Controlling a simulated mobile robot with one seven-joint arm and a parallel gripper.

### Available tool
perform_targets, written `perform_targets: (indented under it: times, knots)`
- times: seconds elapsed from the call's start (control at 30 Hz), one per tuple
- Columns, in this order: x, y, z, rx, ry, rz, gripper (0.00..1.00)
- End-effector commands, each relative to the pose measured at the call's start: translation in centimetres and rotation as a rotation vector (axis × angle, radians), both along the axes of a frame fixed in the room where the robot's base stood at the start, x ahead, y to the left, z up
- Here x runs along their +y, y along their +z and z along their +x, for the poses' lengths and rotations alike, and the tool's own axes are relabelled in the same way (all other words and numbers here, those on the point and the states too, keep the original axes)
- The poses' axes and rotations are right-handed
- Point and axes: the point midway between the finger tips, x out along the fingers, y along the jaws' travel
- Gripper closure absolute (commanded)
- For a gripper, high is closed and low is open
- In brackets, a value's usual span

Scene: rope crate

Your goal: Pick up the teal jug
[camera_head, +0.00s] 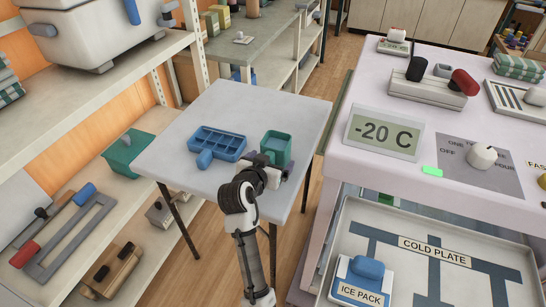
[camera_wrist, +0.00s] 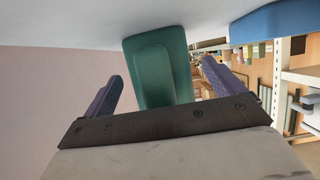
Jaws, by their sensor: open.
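The teal jug (camera_head: 277,147) stands on the small grey table (camera_head: 315,110), near its front edge and right of the blue tray. My gripper (camera_head: 270,172) is at the near side of the jug, low by the tabletop, and its fingertips are partly hidden by my wrist. In the wrist view the teal jug (camera_wrist: 175,48) appears ahead, its raised handle part facing me. My gripper (camera_wrist: 163,88) is open, with one purple finger to each side of the jug and visible gaps. Contact cannot be seen.
A blue compartment tray (camera_head: 225,138) with a rounded blue piece (camera_head: 205,159) lies left of the jug; blue also shows in the wrist view (camera_wrist: 268,22). A shelf rack (camera_head: 120,60) stands at left. A pale counter (camera_head: 440,120) with a drawer (camera_head: 430,240) stands at right.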

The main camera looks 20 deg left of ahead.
Motion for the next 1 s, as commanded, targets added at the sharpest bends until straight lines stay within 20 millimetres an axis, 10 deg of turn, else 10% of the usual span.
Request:
perform_targets:
  times: [0.53,1.0]
  knots:
    - [0.0,0.1,0.0,-0.001,0.000,0.000,0.64]
    - [0.0,1.8,0.0,-0.004,-0.002,0.004,0.64]
